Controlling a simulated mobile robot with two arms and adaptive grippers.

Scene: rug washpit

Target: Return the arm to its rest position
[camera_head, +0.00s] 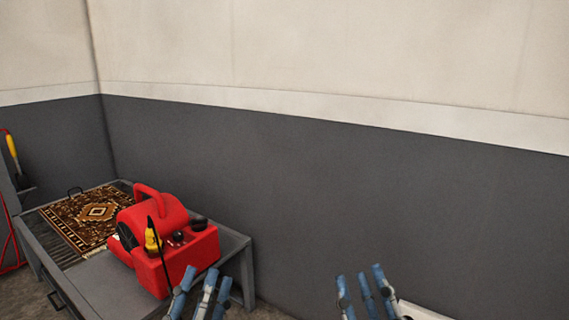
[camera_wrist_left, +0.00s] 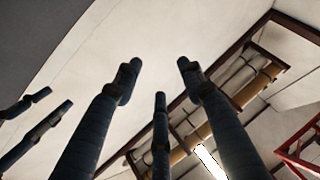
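My left gripper (camera_head: 206,284) shows at the bottom of the head view, with its blue fingers pointing up. It is in front of the right end of the metal bench (camera_head: 103,279), empty. In the left wrist view its dark fingers (camera_wrist_left: 158,78) stand apart with nothing between them. My right gripper (camera_head: 361,282) is at the bottom, right of the left one. Its blue fingers also point up and look spread, with nothing seen between them. Both arms behind the grippers are mostly out of frame.
A red blower (camera_head: 160,225) with a caddy holding a yellow bottle (camera_head: 151,240) stands on the bench. A patterned rug (camera_head: 80,226) lies behind it. A grey and cream wall (camera_head: 350,180) runs behind. Pipes (camera_wrist_left: 240,85) show overhead in the left wrist view.

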